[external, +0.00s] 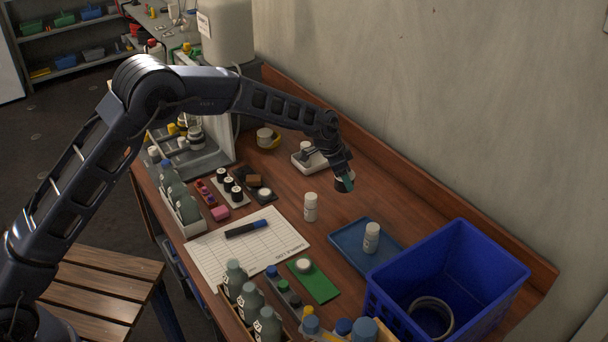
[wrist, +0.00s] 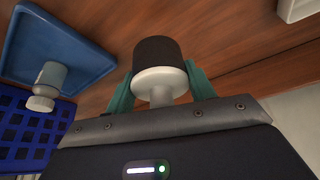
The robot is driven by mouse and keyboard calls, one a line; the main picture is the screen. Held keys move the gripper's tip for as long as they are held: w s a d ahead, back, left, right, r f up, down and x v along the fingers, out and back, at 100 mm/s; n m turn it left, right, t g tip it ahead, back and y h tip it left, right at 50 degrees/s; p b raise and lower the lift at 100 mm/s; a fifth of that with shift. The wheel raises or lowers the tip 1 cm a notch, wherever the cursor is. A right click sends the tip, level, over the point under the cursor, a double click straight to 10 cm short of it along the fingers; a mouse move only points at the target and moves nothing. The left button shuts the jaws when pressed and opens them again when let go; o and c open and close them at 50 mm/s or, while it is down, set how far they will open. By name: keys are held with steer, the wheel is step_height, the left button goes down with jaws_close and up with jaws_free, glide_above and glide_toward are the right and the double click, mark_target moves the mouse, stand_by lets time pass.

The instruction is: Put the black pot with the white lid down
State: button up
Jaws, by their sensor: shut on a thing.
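My gripper (external: 344,182) is shut on the black pot with the white lid. In the wrist view the dark pot (wrist: 157,54) sits between the two teal fingers of my gripper (wrist: 160,88), with its white lid (wrist: 158,80) toward the camera. In the external view only a small dark part of the pot (external: 340,186) shows under the fingers. It is over the wooden table, right of the standing white bottle and behind the blue tray. I cannot tell whether its base touches the table.
A blue tray (external: 345,240) holds a white bottle (external: 371,238). A blue crate (external: 480,250) stands at the right. Another white bottle (external: 310,208) stands left of my gripper. Bare wood lies between the pot and the tray.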

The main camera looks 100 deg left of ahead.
steer(key=shift+f, duration=3.1)
steer(key=shift+f, duration=0.1)
steer(key=o, duration=1)
steer(key=v, duration=1.2)
steer(key=shift+s, duration=0.1)
